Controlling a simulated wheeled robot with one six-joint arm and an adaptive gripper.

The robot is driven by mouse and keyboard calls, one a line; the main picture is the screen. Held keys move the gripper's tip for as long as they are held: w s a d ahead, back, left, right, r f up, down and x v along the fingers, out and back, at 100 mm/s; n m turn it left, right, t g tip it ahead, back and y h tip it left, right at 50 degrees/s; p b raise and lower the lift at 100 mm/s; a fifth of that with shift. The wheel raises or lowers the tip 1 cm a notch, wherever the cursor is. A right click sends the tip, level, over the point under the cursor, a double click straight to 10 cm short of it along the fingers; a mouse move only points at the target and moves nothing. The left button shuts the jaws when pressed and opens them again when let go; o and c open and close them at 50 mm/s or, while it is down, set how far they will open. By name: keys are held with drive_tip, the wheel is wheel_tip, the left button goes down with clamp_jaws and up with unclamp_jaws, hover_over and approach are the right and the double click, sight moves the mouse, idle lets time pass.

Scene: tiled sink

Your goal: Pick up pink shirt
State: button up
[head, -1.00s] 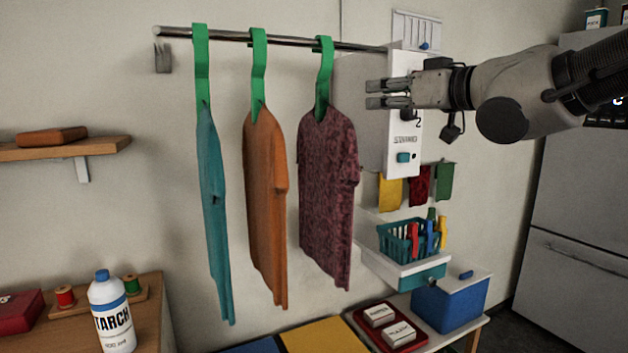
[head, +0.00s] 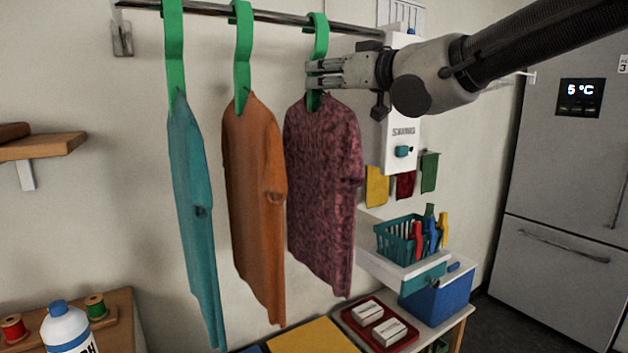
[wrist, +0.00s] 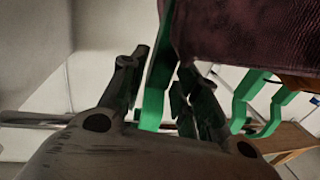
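The pink shirt (head: 325,190), a mottled dark pink, hangs from a green hanger (head: 320,38) on the metal rail (head: 275,17), rightmost of three garments. My gripper (head: 312,75) is at this hanger, just above the shirt's collar, reaching in from the right. In the wrist view, the green hanger (wrist: 156,95) stands between my two fingers (wrist: 163,75), which are spread with some gap beside it. The shirt (wrist: 240,30) fills the upper right there. The hanger's lower part is partly hidden by my fingers in the head view.
An orange shirt (head: 252,190) and a teal shirt (head: 195,210) hang close by on the left. A white wall box (head: 402,140) is behind my gripper. A basket (head: 400,240) and a blue bin (head: 438,295) stand lower right. A fridge (head: 565,170) is at right.

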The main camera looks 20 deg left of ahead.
drive_tip(key=x, duration=0.3)
drive_tip(key=shift+s+d, duration=0.1)
clamp_jaws()
drive_tip(key=shift+r, duration=0.1)
